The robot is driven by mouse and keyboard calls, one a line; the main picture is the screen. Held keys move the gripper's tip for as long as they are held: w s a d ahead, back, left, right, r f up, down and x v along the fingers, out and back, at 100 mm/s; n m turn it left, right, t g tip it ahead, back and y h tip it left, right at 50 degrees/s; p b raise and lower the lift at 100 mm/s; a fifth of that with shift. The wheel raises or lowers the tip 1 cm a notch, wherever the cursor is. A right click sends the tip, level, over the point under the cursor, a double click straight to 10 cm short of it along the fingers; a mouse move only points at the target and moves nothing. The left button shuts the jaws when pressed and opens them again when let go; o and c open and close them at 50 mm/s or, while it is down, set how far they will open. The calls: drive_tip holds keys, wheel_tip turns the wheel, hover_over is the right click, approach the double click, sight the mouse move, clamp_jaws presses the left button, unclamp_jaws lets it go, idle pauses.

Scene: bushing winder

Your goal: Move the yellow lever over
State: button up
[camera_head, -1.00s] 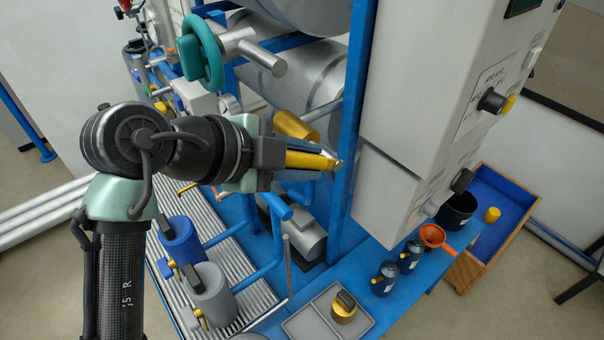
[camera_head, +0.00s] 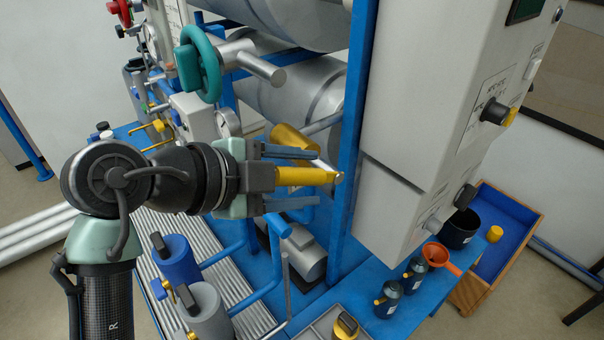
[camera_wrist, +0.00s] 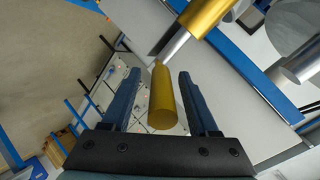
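The yellow lever is a cylindrical yellow grip (camera_head: 303,176) on a metal rod. In the head view it points left, into the space between my fingers. My gripper (camera_head: 318,179) is open, one finger above the grip and one below it. In the wrist view the yellow grip (camera_wrist: 162,100) lies between the two fingers of my gripper (camera_wrist: 157,73), with a visible gap on both sides. Its metal rod leads up to a thicker yellow cylinder (camera_wrist: 205,18), which also shows behind my gripper in the head view (camera_head: 289,138).
A blue upright post (camera_head: 352,150) and a grey control cabinet (camera_head: 420,120) stand just right of the lever. A teal handwheel (camera_head: 199,62) is above my gripper. Blue and grey canisters (camera_head: 179,258) stand below. A large metal roller (camera_head: 300,92) is behind.

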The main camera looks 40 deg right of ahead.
drive_tip(key=b+v, duration=0.3)
drive_tip(key=v, duration=1)
drive_tip(key=shift+d, duration=0.1)
